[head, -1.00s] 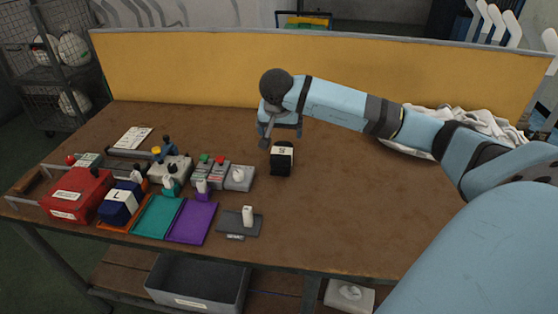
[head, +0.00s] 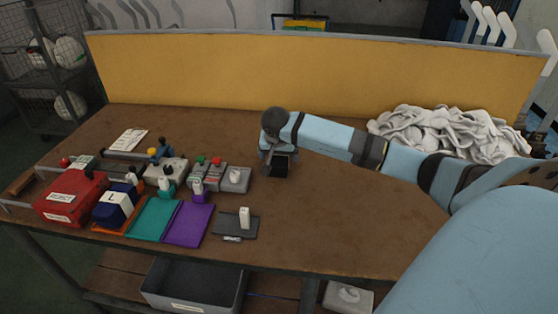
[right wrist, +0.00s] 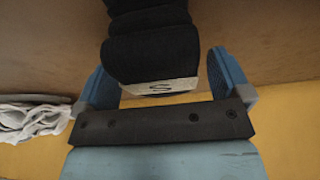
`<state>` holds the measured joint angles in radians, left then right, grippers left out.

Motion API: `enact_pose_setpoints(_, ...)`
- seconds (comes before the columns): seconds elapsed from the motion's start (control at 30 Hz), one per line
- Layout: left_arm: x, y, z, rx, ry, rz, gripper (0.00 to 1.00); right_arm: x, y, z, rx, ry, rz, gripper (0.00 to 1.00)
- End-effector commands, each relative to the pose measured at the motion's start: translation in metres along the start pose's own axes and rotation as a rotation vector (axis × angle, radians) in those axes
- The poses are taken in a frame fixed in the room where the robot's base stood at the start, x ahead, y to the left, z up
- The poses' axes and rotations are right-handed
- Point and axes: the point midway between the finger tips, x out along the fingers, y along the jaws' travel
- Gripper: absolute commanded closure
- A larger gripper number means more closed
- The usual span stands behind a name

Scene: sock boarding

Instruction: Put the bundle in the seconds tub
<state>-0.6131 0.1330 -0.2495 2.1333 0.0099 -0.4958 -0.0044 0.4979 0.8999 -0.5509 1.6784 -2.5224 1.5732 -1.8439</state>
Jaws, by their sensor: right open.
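A black bundle (head: 281,168) stands on the bench near its middle. In the right wrist view the bundle (right wrist: 150,48) shows dark folds and a pale band marked S. My right gripper (head: 274,155) is low over it and hides part of it in the head view. In the right wrist view the open gripper (right wrist: 163,82) has one blue finger on each side of the bundle's banded end, with gaps visible. A grey tub (head: 194,305) stands empty on the shelf below the bench; its label is too small to read. My left gripper is out of view.
A navy bundle marked L (head: 115,207) sits on an orange mat beside a red box (head: 70,199). Teal (head: 153,219) and purple (head: 188,224) mats lie alongside. White socks (head: 445,132) are heaped at back right. A yellow panel (head: 300,75) closes the back.

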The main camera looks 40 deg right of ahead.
Motion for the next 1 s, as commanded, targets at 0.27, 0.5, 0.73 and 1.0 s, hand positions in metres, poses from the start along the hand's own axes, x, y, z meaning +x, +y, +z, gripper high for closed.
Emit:
enact_pose_setpoints(0.27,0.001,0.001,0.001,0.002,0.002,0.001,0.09,0.02,0.0,0.0,0.0,0.0,0.0,0.04)
enact_pose_setpoints(0.5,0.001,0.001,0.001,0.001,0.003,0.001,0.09,0.02,0.0,0.0,0.0,0.0,0.0,0.04)
enact_pose_setpoints(0.73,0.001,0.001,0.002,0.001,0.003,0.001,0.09,0.022,0.0,0.0,0.0,0.0,-0.001,0.13)
enact_pose_setpoints(1.0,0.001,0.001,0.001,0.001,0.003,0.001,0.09,0.022,0.0,0.0,0.0,0.0,-0.001,0.65)
